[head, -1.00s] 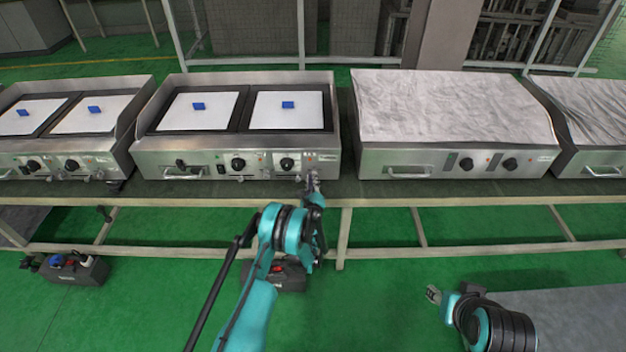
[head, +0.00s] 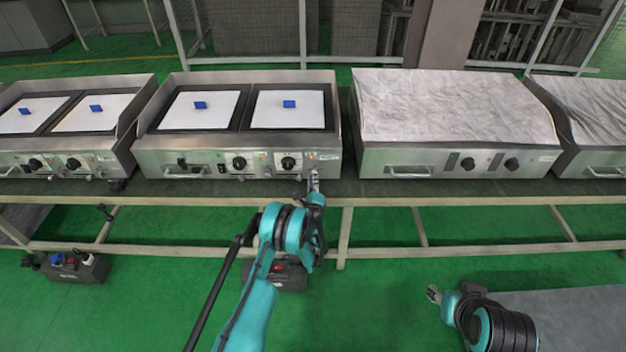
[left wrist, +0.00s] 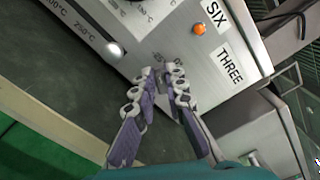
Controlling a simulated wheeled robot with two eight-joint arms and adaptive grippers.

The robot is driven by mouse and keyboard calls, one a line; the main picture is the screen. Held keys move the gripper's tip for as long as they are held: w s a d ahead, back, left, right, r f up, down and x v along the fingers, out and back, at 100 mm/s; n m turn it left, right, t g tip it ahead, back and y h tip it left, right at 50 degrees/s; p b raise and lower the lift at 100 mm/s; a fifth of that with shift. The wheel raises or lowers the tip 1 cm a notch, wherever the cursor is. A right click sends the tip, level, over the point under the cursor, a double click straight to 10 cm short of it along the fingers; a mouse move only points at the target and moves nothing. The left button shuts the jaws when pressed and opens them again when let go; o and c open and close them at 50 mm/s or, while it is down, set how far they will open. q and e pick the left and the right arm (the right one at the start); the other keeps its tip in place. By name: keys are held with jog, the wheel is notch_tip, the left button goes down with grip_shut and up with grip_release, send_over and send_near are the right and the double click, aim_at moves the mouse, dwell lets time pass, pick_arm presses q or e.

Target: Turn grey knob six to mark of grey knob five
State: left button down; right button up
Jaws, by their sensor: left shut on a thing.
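The middle griddle unit's front panel (head: 215,165) carries black dials and small grey knobs. My left gripper (head: 314,180) is at the panel's lower right corner. In the left wrist view its two purple-padded fingers (left wrist: 164,72) point at the panel, just below the "SIX" label (left wrist: 215,14) and left of the "THREE" label (left wrist: 230,66). It is shut on a small grey knob, taken as grey knob six, which the fingertips mostly hide.
A covered griddle (head: 455,115) stands to the right. The dark bench (head: 350,188) runs under the units. A toolbox (head: 78,267) is on the green floor at left.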

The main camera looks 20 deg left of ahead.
pick_arm(q)
jog(key=c, duration=1.6)
grip_release()
jog(key=shift+o, duration=0.2)
notch_tip(320, 180, up, 10)
